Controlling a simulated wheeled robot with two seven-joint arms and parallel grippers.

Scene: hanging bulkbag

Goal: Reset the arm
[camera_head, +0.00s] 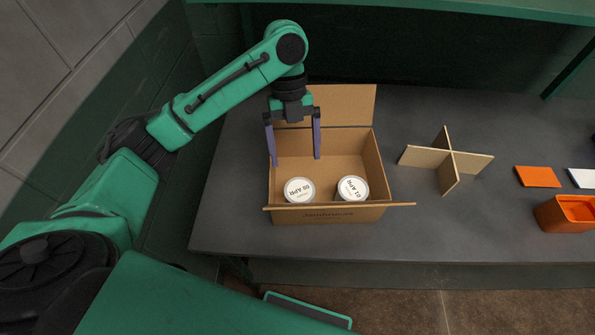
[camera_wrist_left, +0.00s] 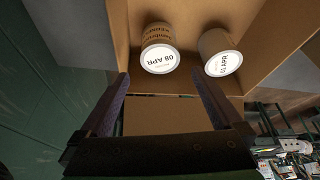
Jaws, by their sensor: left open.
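My left arm reaches in from the left in the head view. My left gripper (camera_head: 294,160) is open and empty, its two purple-grey fingers pointing down over the back half of an open cardboard box (camera_head: 330,214). In the left wrist view the gripper (camera_wrist_left: 160,88) also shows open with nothing between its fingers. Two white-lidded containers stand inside the box near its front wall: a left one (camera_head: 299,190) reading "08 APR" and a right one (camera_head: 352,188) reading "01 APR". Both are apart from the fingers. My right gripper is not in view.
The box stands on a dark grey table (camera_head: 420,225) with its flaps open. A cardboard cross divider (camera_head: 447,160) stands to its right. Farther right are an orange card (camera_head: 537,176), a white card (camera_head: 583,178) and an orange bin (camera_head: 566,214). A green shelf edge (camera_head: 430,8) runs above.

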